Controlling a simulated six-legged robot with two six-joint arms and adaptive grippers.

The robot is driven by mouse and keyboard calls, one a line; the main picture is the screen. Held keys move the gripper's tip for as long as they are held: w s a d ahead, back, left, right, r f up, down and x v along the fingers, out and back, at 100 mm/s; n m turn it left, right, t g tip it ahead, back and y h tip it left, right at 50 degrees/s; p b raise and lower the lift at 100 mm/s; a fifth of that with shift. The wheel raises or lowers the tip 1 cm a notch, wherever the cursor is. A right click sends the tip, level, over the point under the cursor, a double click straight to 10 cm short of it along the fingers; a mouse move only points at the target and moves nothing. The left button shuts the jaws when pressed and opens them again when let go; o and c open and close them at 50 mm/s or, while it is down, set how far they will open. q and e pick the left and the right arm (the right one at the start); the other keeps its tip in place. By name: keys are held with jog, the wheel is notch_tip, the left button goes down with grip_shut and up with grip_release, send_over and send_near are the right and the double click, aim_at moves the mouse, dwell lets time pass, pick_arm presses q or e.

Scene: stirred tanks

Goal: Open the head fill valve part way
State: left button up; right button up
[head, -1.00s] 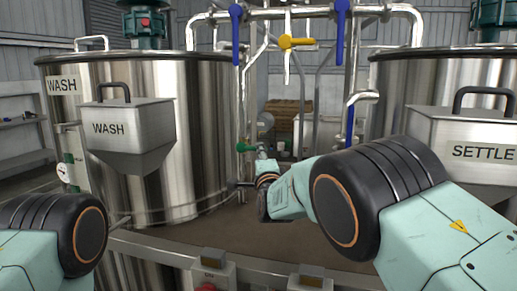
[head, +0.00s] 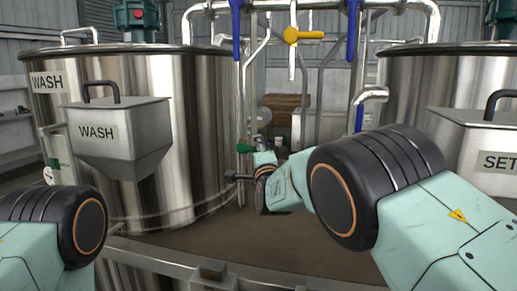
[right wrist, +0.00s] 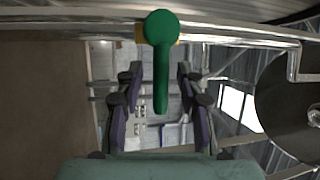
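Three valve handles show on the overhead pipes in the head view: a blue lever (head: 236,28), a yellow handle (head: 303,35) and another blue lever (head: 352,28). I cannot tell from labels which is the head fill valve. A green handle (head: 243,149) sits lower, beside the wash tank. In the right wrist view a green lever (right wrist: 161,60) hangs between the fingers of my right gripper (right wrist: 159,82). The fingers are open, with gaps on both sides of the lever. In the head view my right arm largely hides that gripper. My left gripper is out of view.
The steel wash tank (head: 210,125) stands left, with a WASH hopper (head: 120,150) on its front. Another tank (head: 410,85) stands right, with a hopper (head: 475,150) whose label is cut off. A metal rail (head: 155,262) crosses in front.

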jog(key=shift+w+f, duration=0.15)
jog(key=shift+s+d+r, duration=0.1)
jog(key=shift+s+r, duration=0.2)
jog(key=shift+s, duration=0.15)
jog(key=c, duration=0.3)
jog(key=shift+w+f, duration=0.1)
jog(key=shift+w, duration=0.1)
grip_shut()
